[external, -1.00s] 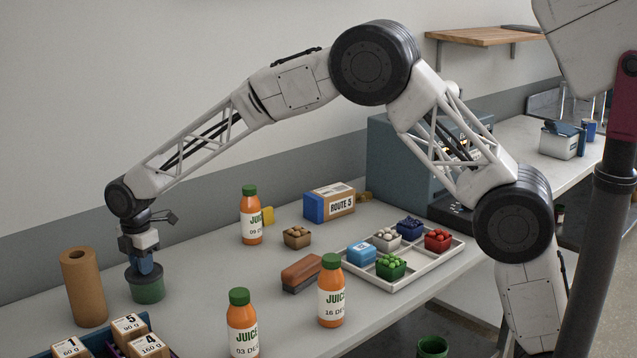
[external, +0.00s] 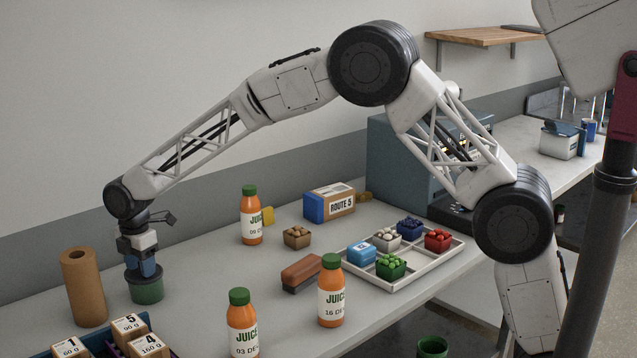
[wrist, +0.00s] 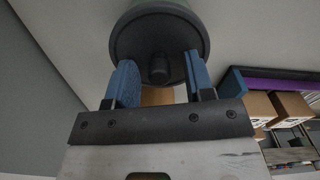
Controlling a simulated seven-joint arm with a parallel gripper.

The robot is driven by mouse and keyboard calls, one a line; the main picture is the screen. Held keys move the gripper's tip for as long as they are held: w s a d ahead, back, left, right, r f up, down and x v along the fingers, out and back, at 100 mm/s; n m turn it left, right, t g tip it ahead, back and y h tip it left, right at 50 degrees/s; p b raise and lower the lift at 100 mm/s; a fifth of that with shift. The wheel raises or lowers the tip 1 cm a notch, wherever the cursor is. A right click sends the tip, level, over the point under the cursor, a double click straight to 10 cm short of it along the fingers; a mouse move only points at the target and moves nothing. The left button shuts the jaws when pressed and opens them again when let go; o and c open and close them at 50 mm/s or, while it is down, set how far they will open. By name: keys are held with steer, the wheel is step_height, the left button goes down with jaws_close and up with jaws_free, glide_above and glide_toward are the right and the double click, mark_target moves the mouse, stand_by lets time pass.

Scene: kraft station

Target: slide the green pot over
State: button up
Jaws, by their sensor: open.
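The green pot (external: 147,287) stands on the table at the left, with a dark lid on top. In the wrist view the dark lid (wrist: 160,45) fills the upper middle, and a small knob (wrist: 158,70) stands up from it. My gripper (external: 144,268) is right above the pot, pointing down. In the wrist view its two blue fingers (wrist: 158,80) are apart, one on each side of the knob. Whether the fingertips touch the lid cannot be told.
A brown cardboard roll (external: 84,287) stands close on the pot's left. A crate (external: 90,342) with numbered boxes (external: 129,328) is in front.

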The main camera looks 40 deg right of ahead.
steer(key=shift+r, duration=3.85)
steer(key=shift+d+r, duration=0.15)
steer(key=s+d+r+m+t, duration=0.1)
steer(key=s+d+r+m, duration=0.5)
steer(key=s+d, duration=0.65)
steer(key=s+d+r+m, duration=0.4)
steer(key=s+d+r, duration=0.5)
steer(key=d, duration=0.6)
steer(key=s+d+f+m, duration=0.2)
steer(key=s+d, duration=0.3)
steer(key=s, duration=0.5)
steer(key=s+d+f+m+t, duration=0.1)
steer(key=s+d+m, duration=0.4)
steer(key=s, duration=0.5)
steer(key=s+d+f+m, duration=0.3)
steer(key=s+d+m, duration=0.1)
steer(key=s, duration=0.7)
steer(key=shift+d+f+t, duration=0.3)
steer(key=shift+d, duration=0.1)
